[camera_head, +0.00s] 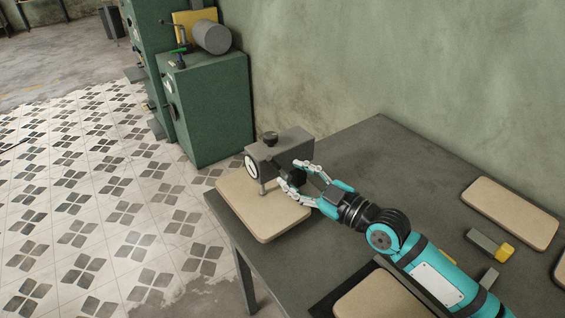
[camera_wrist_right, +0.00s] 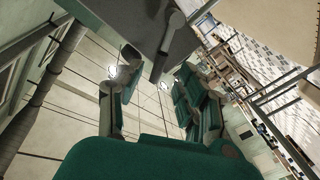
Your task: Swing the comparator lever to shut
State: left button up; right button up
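The comparator (camera_head: 277,152) is a grey block-shaped device with a round white dial and a black knob on top. It stands at the left end of the table, over a beige curved board (camera_head: 255,222). In the right wrist view, a grey lever (camera_wrist_right: 171,38) with a rounded pivot hangs from the dark grey body (camera_wrist_right: 120,22). My right gripper (camera_head: 289,175) is at the right side of the comparator with its fingers spread. In the wrist view its fingers (camera_wrist_right: 157,66) stand on either side of the lever's lower end; contact cannot be told. My left gripper is out of view.
The grey table (camera_head: 375,150) is clear behind the arm. At its right lie a beige board (camera_head: 510,212) and a grey block with a yellow end (camera_head: 505,253). Another board (camera_head: 380,300) lies at the front edge. A green cabinet (camera_head: 212,110) stands left of the table.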

aim_at(279, 167)
jog(key=x, duration=0.2)
jog(key=shift+w+a+r, duration=0.1)
jog(key=shift+w+a, duration=0.15)
jog(key=shift+a, duration=0.05)
jog(key=shift+w+a, duration=0.25)
jog(key=shift+w, duration=0.05)
jog(key=shift+w+a, duration=0.15)
jog(key=shift+a, duration=0.05)
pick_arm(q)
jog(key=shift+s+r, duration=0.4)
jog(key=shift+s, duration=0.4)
pick_arm(e)
jog(key=shift+c, duration=0.5)
jog(key=c, duration=0.7)
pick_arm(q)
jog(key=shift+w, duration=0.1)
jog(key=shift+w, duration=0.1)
